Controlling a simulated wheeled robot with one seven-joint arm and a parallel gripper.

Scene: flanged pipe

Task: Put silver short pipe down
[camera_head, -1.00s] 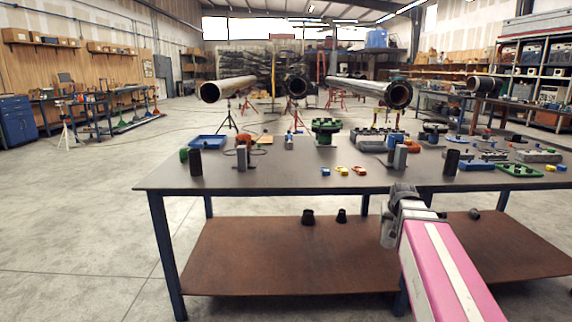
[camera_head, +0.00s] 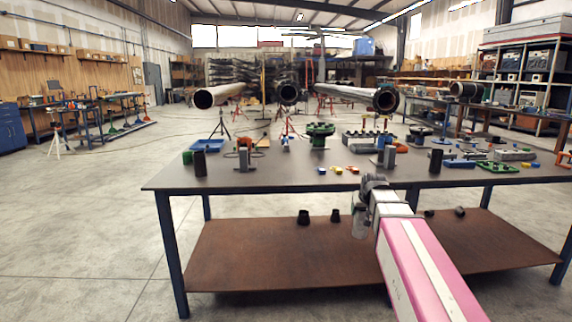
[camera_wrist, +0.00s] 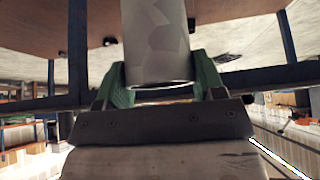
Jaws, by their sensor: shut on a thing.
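The silver short pipe (camera_wrist: 156,40) fills the top middle of the wrist view, between the two green fingers of my gripper (camera_wrist: 162,82). My gripper is shut on it, and the pipe's far end is cut off by the frame. In the head view, my gripper (camera_head: 364,208) is at the front edge of the work table (camera_head: 280,180), in front of the lower shelf. The pipe is small there and partly merges with the gripper, so its exact tilt is hard to tell.
Dark upright pipes (camera_head: 435,163) stand near the table's left and right front. Small blue, yellow and orange pieces (camera_head: 338,170) lie near the middle. The green flange (camera_head: 319,135) stands farther back. The rusty lower shelf (camera_head: 270,255) holds small dark fittings. Bare tabletop lies at front centre-left.

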